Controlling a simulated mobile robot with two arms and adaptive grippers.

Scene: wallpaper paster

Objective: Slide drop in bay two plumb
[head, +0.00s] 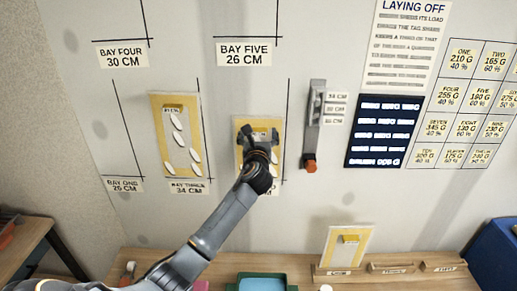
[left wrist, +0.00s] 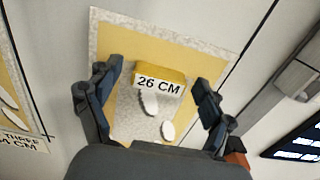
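A yellow drop with a pale speckled border (head: 240,122) hangs on the wall, partly hidden behind my left gripper (head: 259,135). In the left wrist view the drop (left wrist: 118,70) has a yellow block tagged 26 CM (left wrist: 160,84) and white oval patches below it. My left gripper (left wrist: 155,108) is open, with its fingers on either side of the block and visible gaps to it. A black wall line (left wrist: 250,40) runs to the right of the drop; I cannot tell whether the drop is plumb. My arm hides the bay label below. My right gripper is not in view.
Another drop (head: 155,110) with several white ovals hangs at left, by the bay three label (head: 188,187). A grey wall tool with an orange end (head: 314,125) is at right. A bench (head: 220,262) below bears a green-rimmed tray (head: 262,276) and an upright drop (head: 335,255).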

